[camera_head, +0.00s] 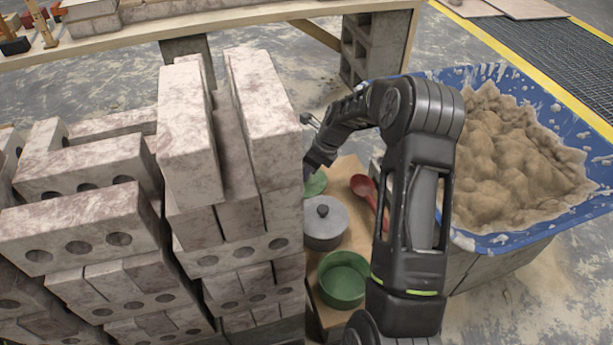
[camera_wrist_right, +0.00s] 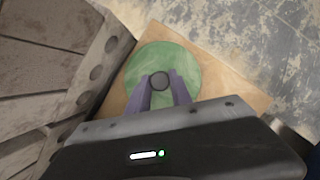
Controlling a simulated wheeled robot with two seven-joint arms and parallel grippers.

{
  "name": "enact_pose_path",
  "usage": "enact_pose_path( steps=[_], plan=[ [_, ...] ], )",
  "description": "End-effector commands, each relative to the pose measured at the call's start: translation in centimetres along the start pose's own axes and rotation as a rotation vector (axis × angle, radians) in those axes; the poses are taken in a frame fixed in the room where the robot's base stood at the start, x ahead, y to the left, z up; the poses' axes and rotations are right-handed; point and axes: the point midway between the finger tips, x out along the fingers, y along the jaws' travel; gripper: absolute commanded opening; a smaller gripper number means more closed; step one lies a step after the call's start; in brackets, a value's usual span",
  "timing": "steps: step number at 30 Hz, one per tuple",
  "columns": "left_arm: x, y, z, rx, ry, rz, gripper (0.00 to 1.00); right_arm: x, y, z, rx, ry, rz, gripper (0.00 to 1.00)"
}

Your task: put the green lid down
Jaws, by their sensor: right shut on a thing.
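The green lid (camera_wrist_right: 183,66) is round with a dark knob (camera_wrist_right: 159,81). My right gripper (camera_wrist_right: 160,88) is shut on this knob, one finger on each side. In the head view, part of the green lid (camera_head: 315,184) shows at the far end of the wooden board (camera_head: 347,168), beside the brick stack. The bricks and my wrist hide the rest of it. I cannot tell whether the lid touches the board. A green pot (camera_head: 343,280) without a lid stands at the near end of the board. My left gripper is out of view.
A grey lidded pot (camera_head: 326,224) stands between the lid and the green pot. A red spoon or ladle (camera_head: 363,189) lies to its right. Tall brick stacks (camera_head: 190,150) crowd the left side. A blue tub (camera_head: 500,240) of sand stands at the right.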

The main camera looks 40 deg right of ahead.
Motion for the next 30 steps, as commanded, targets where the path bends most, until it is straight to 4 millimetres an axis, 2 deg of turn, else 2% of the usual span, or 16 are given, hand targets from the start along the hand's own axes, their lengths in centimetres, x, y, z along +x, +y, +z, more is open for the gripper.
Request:
enact_pose_path(
  steps=[1, 3, 15, 16, 23, 30],
  plan=[
    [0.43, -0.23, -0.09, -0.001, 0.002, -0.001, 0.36, 0.86, 0.0, -0.36, 0.001, 0.0, 0.001, 0.0],
    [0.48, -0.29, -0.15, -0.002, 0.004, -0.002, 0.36, 1.26, -0.01, -0.51, 0.0, -0.001, 0.0, 0.0],
    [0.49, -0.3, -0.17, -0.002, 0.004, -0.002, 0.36, 1.58, -0.01, -0.6, 0.0, -0.001, 0.0, 0.0],
    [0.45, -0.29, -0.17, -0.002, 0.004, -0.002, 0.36, 1.5, -0.02, -0.56, 0.0, -0.001, -0.001, 0.28],
    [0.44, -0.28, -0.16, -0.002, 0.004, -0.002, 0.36, 1.48, -0.01, -0.56, 0.0, -0.001, 0.0, 0.47],
    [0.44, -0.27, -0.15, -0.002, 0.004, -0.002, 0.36, 1.44, -0.02, -0.55, 0.0, -0.001, -0.001, 0.48]
  ],
)
